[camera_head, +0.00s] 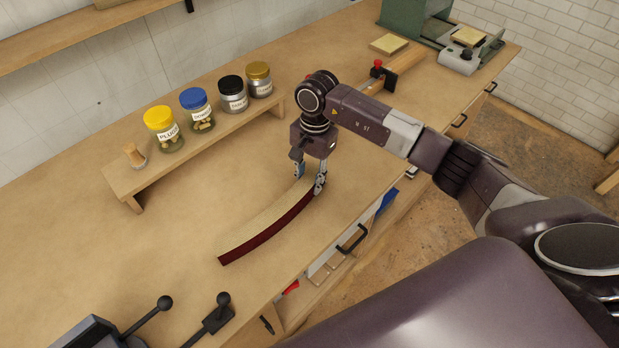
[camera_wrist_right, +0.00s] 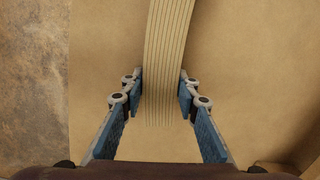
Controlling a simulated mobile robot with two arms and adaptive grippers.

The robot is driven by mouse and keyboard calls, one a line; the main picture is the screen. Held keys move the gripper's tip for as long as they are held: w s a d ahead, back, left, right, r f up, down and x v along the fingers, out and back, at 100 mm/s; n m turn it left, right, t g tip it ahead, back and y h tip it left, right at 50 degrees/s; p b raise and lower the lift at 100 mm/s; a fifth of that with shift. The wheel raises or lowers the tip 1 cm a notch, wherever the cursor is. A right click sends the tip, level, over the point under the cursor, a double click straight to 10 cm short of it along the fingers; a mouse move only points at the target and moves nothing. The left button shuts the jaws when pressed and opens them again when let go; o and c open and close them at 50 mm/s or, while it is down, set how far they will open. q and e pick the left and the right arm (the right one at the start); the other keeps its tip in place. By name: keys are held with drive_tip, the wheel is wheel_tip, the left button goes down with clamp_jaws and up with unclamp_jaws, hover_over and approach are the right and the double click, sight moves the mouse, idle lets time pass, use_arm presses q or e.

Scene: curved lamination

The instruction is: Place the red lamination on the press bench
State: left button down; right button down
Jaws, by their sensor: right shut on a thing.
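The red lamination (camera_head: 268,229) is a long curved strip with a dark red side and a pale top edge. It lies along or just above the wooden bench top (camera_head: 110,240); I cannot tell if it touches. My right gripper (camera_head: 309,183) points down and is shut on its far end. In the right wrist view the lamination's striped pale edge (camera_wrist_right: 169,45) runs between the two blue-padded fingers (camera_wrist_right: 160,98). My left gripper is not in view. I cannot tell which surface is the press bench.
A low wooden riser (camera_head: 190,160) holds several labelled jars along the wall side. Black clamp levers (camera_head: 160,305) stand at the near left. A red-knobbed fixture (camera_head: 378,73) and green machine (camera_head: 413,20) stand at the far end. Bench drawers (camera_head: 345,250) are partly open at the front.

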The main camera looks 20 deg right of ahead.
drive_tip(key=c, duration=1.5)
unclamp_jaws()
wheel_tip(320, 180, up, 12)
drive_tip(key=d+b, duration=0.1)
drive_tip(key=b, duration=0.2)
drive_tip(key=shift+w, duration=0.25)
